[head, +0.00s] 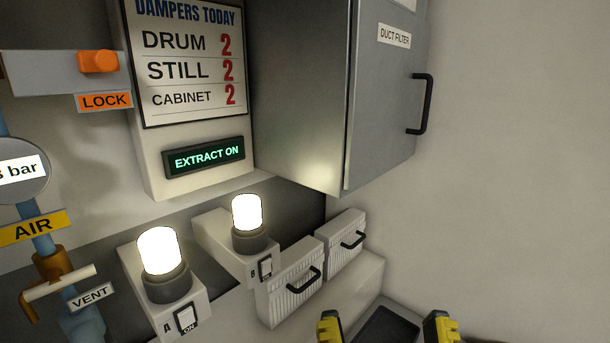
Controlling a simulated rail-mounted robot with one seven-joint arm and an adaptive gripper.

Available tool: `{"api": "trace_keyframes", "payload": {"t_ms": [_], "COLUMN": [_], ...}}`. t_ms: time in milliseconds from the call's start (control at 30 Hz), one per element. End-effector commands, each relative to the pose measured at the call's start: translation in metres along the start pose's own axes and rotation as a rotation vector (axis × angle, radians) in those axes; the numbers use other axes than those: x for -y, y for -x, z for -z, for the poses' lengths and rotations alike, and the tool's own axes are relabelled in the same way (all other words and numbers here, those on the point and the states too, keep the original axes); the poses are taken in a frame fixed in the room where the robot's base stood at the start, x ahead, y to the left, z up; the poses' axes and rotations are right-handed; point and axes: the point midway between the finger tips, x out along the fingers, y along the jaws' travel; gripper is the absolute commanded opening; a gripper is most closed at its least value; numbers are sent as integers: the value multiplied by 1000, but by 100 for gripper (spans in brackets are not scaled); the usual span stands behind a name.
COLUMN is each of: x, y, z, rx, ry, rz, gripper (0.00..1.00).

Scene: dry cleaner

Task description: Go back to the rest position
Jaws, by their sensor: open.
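My gripper (385,327) shows at the bottom edge of the head view, right of centre. Its two yellow and black fingers stand wide apart, so it is open. I see nothing held between the fingertips. A dark flat shape shows between the fingers, and I cannot tell what it is. The rest of my arm is out of view below the picture.
Left of my gripper are two ribbed grey boxes with black handles (290,283) (343,245), and lit lamps A (162,252) and B (247,213). A grey duct filter cabinet (388,120) hangs above. A blue air pipe (42,243) stands far left. The right wall is bare.

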Motion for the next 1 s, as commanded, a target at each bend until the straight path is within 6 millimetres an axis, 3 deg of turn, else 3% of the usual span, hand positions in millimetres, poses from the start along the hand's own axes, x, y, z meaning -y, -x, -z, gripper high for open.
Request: {"api": "trace_keyframes", "payload": {"t_ms": [33, 267, 600, 767, 1000], "x": [1, 2, 4, 4, 4], "y": [-14, -45, -96, -108, -107], "z": [38, 121, 257, 287, 286], "rx": [-6, -4, -3, -2, -3], "ry": [10, 7, 0, -3, -3], "rz": [1, 4, 5, 5, 5], "gripper": [77, 77, 77, 77, 77]}}
